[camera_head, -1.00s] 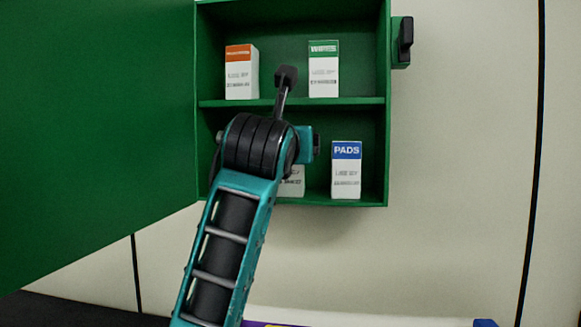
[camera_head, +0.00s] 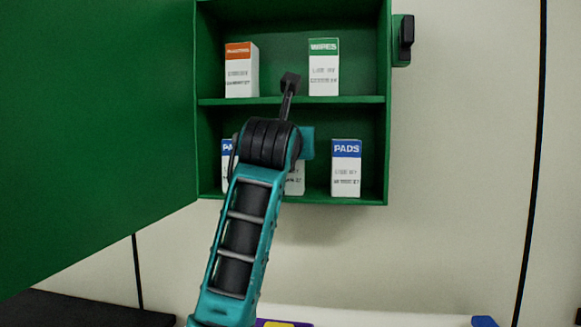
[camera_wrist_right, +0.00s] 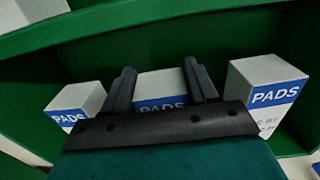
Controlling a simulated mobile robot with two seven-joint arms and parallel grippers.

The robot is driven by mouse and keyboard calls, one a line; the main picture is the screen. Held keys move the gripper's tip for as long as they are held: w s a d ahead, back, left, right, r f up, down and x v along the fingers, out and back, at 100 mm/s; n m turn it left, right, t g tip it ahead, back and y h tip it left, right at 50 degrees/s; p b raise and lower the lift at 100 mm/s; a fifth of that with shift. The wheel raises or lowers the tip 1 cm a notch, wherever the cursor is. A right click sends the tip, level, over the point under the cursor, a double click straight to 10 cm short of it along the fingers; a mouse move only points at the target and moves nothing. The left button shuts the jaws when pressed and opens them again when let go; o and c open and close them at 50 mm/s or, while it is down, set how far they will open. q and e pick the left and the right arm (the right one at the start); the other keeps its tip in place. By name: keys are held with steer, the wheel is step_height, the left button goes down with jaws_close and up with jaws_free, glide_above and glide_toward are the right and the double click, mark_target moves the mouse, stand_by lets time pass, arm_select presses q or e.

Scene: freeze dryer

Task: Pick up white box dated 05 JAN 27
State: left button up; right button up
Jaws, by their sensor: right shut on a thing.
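Three white boxes with blue PADS labels stand on the lower shelf of the green cabinet: a left one (camera_head: 227,180), a middle one (camera_head: 296,181) and a right one (camera_head: 346,175). The middle box is mostly hidden behind my right arm in the head view. In the right wrist view my right gripper (camera_wrist_right: 160,75) is shut on the middle box (camera_wrist_right: 160,88), one finger on each side. The left box (camera_wrist_right: 74,106) and right box (camera_wrist_right: 265,92) stand outside the fingers. The dates are too blurred to read. My left gripper is not in view.
On the upper shelf (camera_head: 290,101) stand an orange-labelled white box (camera_head: 241,70) and a green-labelled WIPES box (camera_head: 323,68). The green door (camera_head: 90,130) is swung open to the left. The cabinet side walls and shelf lie close around the gripper.

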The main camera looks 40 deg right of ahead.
steer(key=c, duration=0.5)
steer(key=shift+r, duration=0.1)
